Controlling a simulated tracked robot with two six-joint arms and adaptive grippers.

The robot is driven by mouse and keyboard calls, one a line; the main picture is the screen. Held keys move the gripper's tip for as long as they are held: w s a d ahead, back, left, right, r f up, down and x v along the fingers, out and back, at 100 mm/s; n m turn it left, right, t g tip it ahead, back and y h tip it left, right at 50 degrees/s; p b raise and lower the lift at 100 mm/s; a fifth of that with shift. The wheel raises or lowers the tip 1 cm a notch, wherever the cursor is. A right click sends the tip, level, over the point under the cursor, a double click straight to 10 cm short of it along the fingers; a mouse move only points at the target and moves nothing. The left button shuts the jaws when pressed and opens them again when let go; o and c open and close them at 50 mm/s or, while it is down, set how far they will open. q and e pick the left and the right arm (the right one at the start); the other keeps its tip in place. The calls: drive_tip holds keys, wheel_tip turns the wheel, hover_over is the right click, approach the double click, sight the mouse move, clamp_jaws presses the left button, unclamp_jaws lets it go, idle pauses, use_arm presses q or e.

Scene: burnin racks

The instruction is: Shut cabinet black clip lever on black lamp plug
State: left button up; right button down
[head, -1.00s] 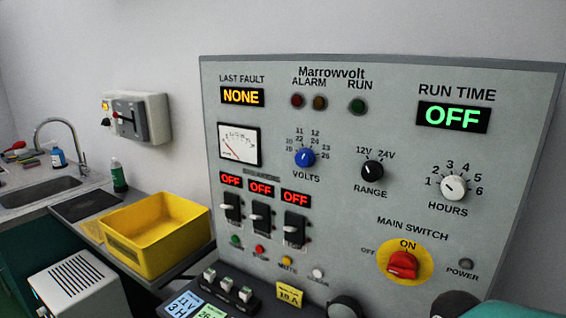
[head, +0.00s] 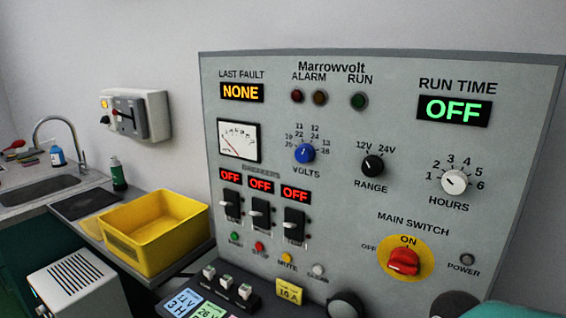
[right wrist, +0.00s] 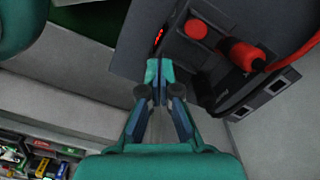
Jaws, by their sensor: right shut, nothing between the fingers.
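The cabinet (head: 330,120) is a grey panel that fills the right of the head view. On the ledge at its lower left, a row of small white-topped clips (head: 228,284) stands on a dark block. I cannot tell a black clip lever or a black lamp plug apart in either view. In the right wrist view, a red plug-like part (right wrist: 243,55) and a round red part (right wrist: 196,29) sit on a dark panel (right wrist: 215,75) ahead. My right gripper (right wrist: 160,72) is shut and empty, with its tips beside that panel. My left gripper is out of view.
A yellow bin (head: 150,240) stands on the side counter left of the cabinet, with a green bottle (head: 117,175) behind it. A grey vented box (head: 72,285) is below. Colourful small items (right wrist: 40,160) show at the lower left of the right wrist view.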

drive_tip(key=shift+r+p, duration=1.75)
drive_tip(key=shift+r, duration=0.75)
drive_tip(key=shift+f, duration=0.1)
